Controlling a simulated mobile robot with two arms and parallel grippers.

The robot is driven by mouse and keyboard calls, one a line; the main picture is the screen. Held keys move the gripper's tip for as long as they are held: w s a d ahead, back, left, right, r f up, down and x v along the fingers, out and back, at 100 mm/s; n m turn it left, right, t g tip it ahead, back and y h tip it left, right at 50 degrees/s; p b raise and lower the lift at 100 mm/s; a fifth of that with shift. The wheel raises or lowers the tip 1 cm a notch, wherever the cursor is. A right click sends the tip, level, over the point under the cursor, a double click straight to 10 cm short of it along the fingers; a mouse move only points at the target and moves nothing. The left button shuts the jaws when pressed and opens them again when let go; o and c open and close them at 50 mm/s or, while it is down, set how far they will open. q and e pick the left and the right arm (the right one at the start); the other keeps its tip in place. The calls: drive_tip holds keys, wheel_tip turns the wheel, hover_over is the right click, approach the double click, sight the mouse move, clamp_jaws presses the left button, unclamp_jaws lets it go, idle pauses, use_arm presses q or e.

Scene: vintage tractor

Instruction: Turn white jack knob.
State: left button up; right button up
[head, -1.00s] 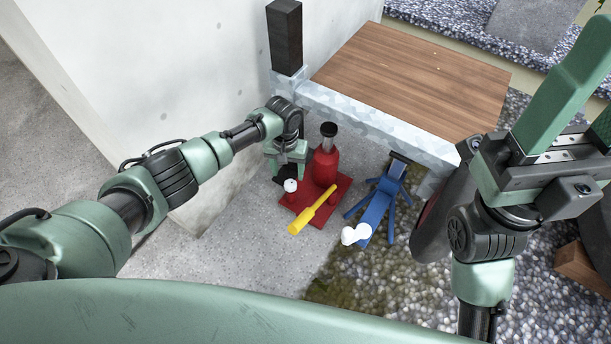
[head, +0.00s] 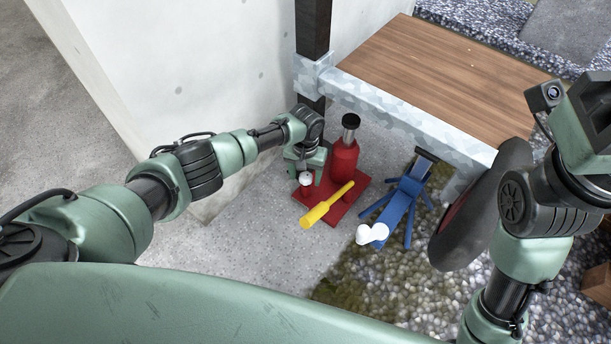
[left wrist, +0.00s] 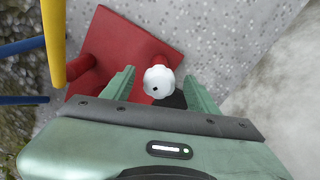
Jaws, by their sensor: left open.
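The white jack knob (head: 305,179) is a small round, lobed knob at the front left of the red jack (head: 344,160). In the left wrist view, the knob (left wrist: 159,80) shows between the two green fingers, with a visible gap on each side. My left gripper (head: 304,166) is open, at the knob and pointing down.
A yellow handle (head: 328,204) slants across the jack's red base. A blue stand (head: 398,206) with a white end piece (head: 372,233) stands to its right. A wooden-topped bench (head: 440,75), a dark post (head: 313,30) and a pale wall (head: 190,70) surround them. Concrete (head: 250,240) in front is clear.

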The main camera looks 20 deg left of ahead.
use_arm(q)
clamp_jaws()
